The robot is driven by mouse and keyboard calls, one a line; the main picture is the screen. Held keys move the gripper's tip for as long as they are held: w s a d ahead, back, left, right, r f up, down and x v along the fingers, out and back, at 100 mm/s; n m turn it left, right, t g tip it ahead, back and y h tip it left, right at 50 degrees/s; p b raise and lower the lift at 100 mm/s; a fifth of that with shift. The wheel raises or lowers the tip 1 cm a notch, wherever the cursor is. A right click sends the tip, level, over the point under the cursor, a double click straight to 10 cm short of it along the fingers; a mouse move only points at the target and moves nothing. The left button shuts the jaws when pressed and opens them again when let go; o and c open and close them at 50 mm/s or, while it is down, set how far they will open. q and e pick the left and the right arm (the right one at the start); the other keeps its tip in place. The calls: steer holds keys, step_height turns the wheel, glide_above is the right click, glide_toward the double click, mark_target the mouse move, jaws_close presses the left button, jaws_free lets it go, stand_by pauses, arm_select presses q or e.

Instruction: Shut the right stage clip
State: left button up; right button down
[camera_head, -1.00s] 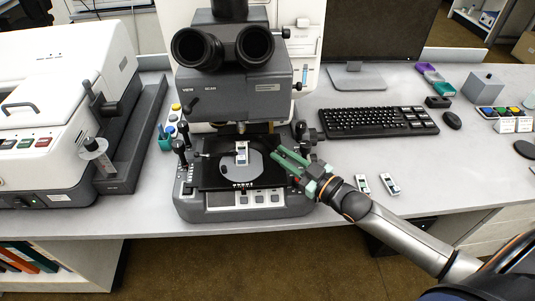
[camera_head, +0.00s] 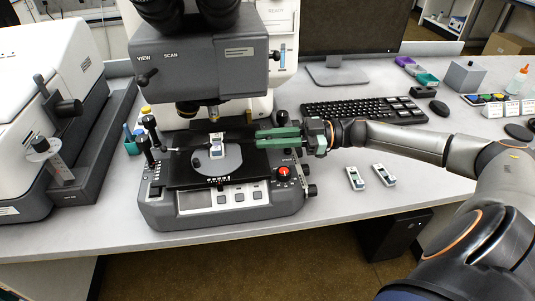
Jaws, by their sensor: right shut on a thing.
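The microscope stage (camera_head: 186,183) is a black plate with a round pale insert. A small white sample holder (camera_head: 217,151) sits on the insert under the objective. The left stage clip (camera_head: 172,150) shows as a thin arm with a dark knob at the stage's left side. My right gripper (camera_head: 257,138) reaches in from the right, its green fingers pointing left over the stage's right edge. It is shut on the right stage clip, which is mostly hidden at the fingertips. My left gripper is not in view.
The microscope head (camera_head: 205,67) hangs above the stage. A red knob (camera_head: 283,172) is on the base's right front. Two small sample holders (camera_head: 355,178) (camera_head: 384,175) lie on the table to the right. A keyboard (camera_head: 363,110) is behind my right arm.

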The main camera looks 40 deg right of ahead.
steer(key=shift+w+f+n+g+y+b, duration=0.15)
steer(key=shift+f+n+g+y+b, duration=0.2)
steer(key=shift+n+g+b, duration=0.4)
steer(key=shift+r+n+g+y+b, duration=0.15)
steer(key=shift+n+g+y+b, duration=0.25)
steer(key=shift+g, duration=0.45)
steer(key=shift+r+g, duration=0.1)
steer(key=shift+g, duration=0.2)
steer(key=c, duration=1.1)
jaws_free()
steer(key=shift+d, duration=0.1)
steer(key=shift+b+v, duration=0.7)
steer(key=shift+v, duration=5.55)
